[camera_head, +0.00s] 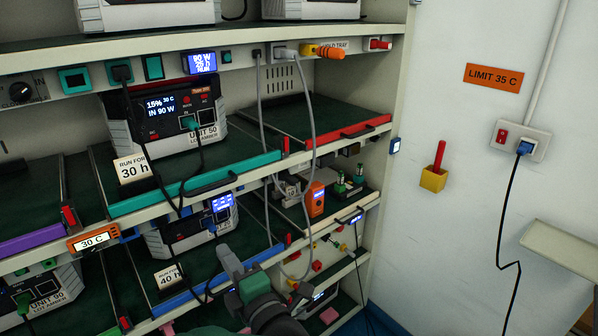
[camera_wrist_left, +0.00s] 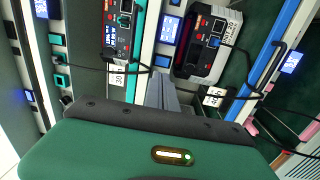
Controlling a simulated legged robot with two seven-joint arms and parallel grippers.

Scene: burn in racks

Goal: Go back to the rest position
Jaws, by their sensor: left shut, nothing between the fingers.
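My left gripper (camera_head: 226,252) shows at the bottom centre of the head view, a grey-fingered tool with a green body. Its fingers are together and hold nothing. It is in front of the rack's middle shelf, close to a unit with a lit blue screen (camera_head: 222,203) and a "RUN FOR 40 h" card (camera_head: 170,277). In the left wrist view the closed fingers (camera_wrist_left: 161,92) stick out past the green housing, toward the shelf fronts. I cannot tell whether they touch the rack. My right gripper is not in view.
UNIT 50 (camera_head: 165,115) sits on the shelf above, behind a teal rail (camera_head: 195,183). Grey cables (camera_head: 308,140) hang across the rack's right bay. The red-railed tray (camera_head: 350,133) is empty. A wall socket (camera_head: 520,140) with a black cord and a pale ledge (camera_head: 562,246) are at the right.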

